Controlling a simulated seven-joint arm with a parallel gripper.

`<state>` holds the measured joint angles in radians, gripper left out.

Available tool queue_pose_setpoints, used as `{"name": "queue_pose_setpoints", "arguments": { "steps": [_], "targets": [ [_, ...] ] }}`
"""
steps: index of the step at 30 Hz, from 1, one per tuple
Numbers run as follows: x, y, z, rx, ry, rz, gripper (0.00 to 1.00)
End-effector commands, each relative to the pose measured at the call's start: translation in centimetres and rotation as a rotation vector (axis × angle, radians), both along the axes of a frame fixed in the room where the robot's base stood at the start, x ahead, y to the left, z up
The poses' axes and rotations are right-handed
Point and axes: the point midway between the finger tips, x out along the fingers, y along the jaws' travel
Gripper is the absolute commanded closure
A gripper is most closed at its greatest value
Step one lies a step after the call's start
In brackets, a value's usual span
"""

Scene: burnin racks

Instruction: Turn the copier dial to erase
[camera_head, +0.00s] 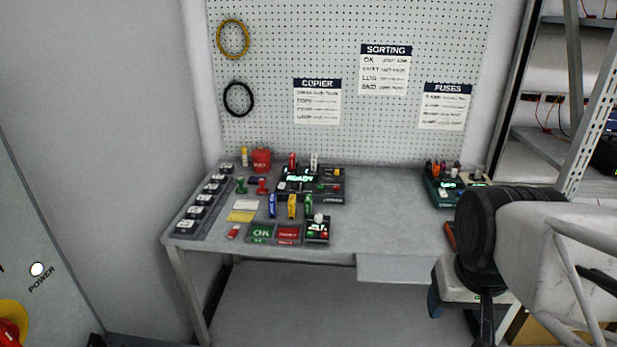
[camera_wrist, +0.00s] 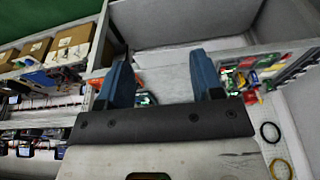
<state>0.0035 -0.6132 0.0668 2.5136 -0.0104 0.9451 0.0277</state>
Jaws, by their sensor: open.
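The copier (camera_head: 322,198) is a dark box on the left half of the workbench, with a lit green "READY" display and red and white upright pieces at its back. Its dial is too small to make out, so its setting cannot be told. My gripper (camera_head: 453,312) is low at the right in the head view, well apart from the copier. In the wrist view my gripper (camera_wrist: 162,72) shows two blue fingers spread wide with nothing held between them. Small coloured items at the right of that view are too blurred to identify the copier.
The workbench (camera_head: 390,235) is bare right of centre. A fuse station (camera_head: 440,192) stands at its right. Green and red pads (camera_head: 289,233), a small lit device (camera_head: 317,230) and coloured pieces crowd the left. A pegboard (camera_head: 270,60) with signs rises behind; shelving (camera_head: 585,100) is right.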

Motion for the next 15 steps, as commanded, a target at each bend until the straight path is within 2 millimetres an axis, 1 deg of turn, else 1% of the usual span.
{"name": "queue_pose_setpoints", "arguments": {
  "steps": [5,11,15],
  "targets": [
    [2.6,0.4,1.2,0.006,0.011,-0.01,0.4],
    [6.9,1.1,3.1,0.014,0.024,-0.031,0.4],
    [10.1,1.7,4.2,0.02,0.032,-0.045,0.4]
  ]
}}
